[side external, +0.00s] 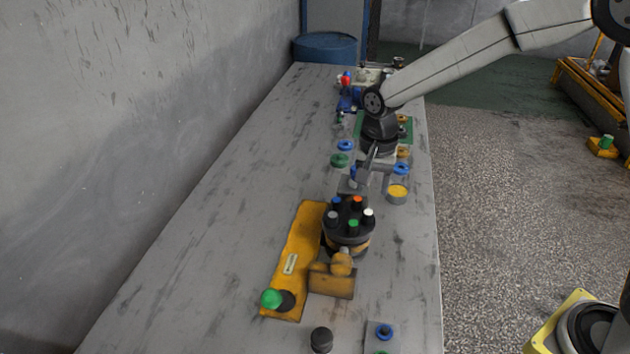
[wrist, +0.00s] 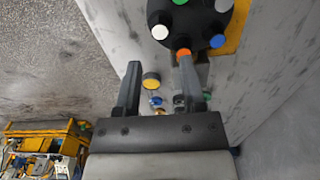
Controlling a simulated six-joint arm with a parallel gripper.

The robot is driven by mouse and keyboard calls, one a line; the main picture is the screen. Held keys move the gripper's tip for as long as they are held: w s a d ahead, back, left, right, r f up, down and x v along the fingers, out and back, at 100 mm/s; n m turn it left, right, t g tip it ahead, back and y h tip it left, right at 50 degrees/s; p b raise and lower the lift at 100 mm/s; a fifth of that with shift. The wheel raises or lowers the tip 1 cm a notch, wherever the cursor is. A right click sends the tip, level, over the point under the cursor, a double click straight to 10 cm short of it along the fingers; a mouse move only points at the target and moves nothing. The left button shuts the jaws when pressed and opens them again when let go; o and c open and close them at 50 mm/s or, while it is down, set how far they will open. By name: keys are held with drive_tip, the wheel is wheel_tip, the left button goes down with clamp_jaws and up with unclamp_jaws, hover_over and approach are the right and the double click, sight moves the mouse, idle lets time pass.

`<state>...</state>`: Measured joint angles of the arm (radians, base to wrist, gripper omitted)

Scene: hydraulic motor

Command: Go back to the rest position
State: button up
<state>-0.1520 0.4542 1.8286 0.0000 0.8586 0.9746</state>
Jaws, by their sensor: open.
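My gripper (side external: 364,168) hangs above the table in the side view, just behind the hydraulic motor. In the wrist view my gripper (wrist: 160,66) has its two fingers wide apart with nothing held between them. The motor's black round body (side external: 348,232) has several coloured plugs on top and stands beside a yellow plate (side external: 297,258). In the wrist view the motor (wrist: 205,18) is at the top, with an orange plug (wrist: 183,53) close to the right fingertip; I cannot tell whether they touch.
A yellow-topped grey cylinder (side external: 397,193), a green ring (side external: 339,160) and blue rings (side external: 345,146) lie near my gripper. A black knob (side external: 321,339) and a blue ring on a plate (side external: 384,331) are at the front. The left part of the table (side external: 215,215) is clear beside the wall.

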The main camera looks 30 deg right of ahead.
idle(0.4)
drive_tip(key=shift+s+d, duration=0.25)
drive_tip(key=shift+s, duration=0.1)
drive_tip(key=s+d+f+n+t, duration=0.1)
drive_tip(key=s+d+n, duration=0.2)
drive_tip(key=s, duration=0.4)
drive_tip(key=s+d+f+n+t, duration=0.1)
drive_tip(key=s+d+n, duration=0.2)
drive_tip(key=s+n, duration=0.3)
drive_tip(key=shift+s+t, duration=0.3)
drive_tip(key=shift+s, duration=0.7)
